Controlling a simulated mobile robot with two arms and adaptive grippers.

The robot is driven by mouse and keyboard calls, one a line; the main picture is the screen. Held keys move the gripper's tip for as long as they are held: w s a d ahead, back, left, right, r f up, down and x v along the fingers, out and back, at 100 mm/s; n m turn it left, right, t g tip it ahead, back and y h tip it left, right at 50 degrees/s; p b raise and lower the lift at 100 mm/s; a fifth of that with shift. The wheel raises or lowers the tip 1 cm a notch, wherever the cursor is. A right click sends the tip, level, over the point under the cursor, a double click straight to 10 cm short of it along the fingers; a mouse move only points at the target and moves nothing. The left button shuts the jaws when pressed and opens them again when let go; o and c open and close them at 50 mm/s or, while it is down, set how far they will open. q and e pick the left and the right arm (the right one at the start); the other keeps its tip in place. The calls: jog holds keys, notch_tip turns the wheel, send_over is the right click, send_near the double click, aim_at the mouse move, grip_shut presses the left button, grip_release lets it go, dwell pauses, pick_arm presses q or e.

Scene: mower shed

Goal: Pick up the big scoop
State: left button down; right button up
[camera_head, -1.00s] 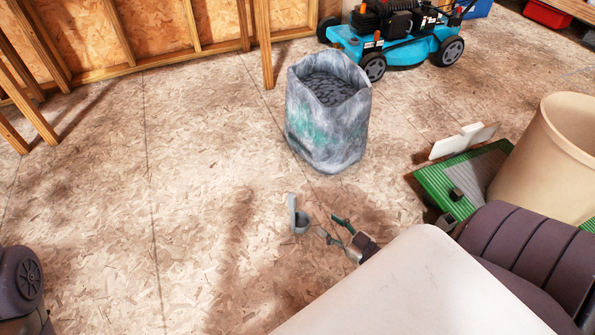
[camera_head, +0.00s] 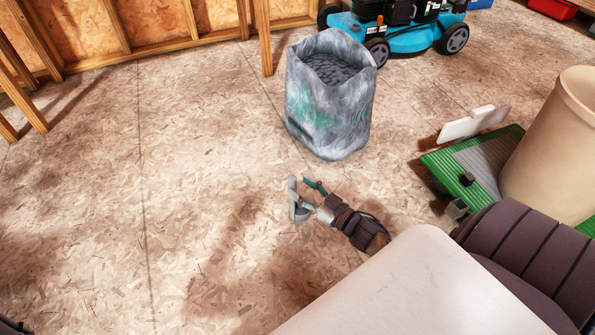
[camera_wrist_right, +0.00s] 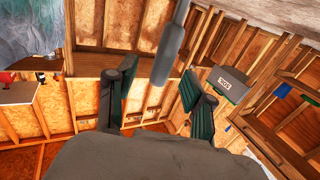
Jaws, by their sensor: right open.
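The big scoop (camera_head: 293,190) is grey and stands on the floor in the head view, its handle up and its cup low. My right gripper (camera_head: 309,196) is at its right side, with the jaws open and pointing at the scoop. One green finger is behind and the other is partly lost against the cup. In the right wrist view a grey rod, which looks like the scoop's handle (camera_wrist_right: 174,42), shows between the two open fingers (camera_wrist_right: 158,92). I cannot tell whether either finger touches it. My left gripper is out of view.
A grey bag (camera_head: 328,115) with dark contents stands behind the scoop. A blue mower (camera_head: 415,38) is at the back. The left floor is clear.

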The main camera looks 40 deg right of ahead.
aim_at(296, 186)
jog(key=x, duration=0.1)
jog(key=b+x, duration=0.2)
jog(key=shift+w+a+f, duration=0.15)
jog(key=shift+w+f, duration=0.1)
jog(key=shift+w+r, duration=0.1)
jog(key=shift+w, duration=0.15)
grip_shut()
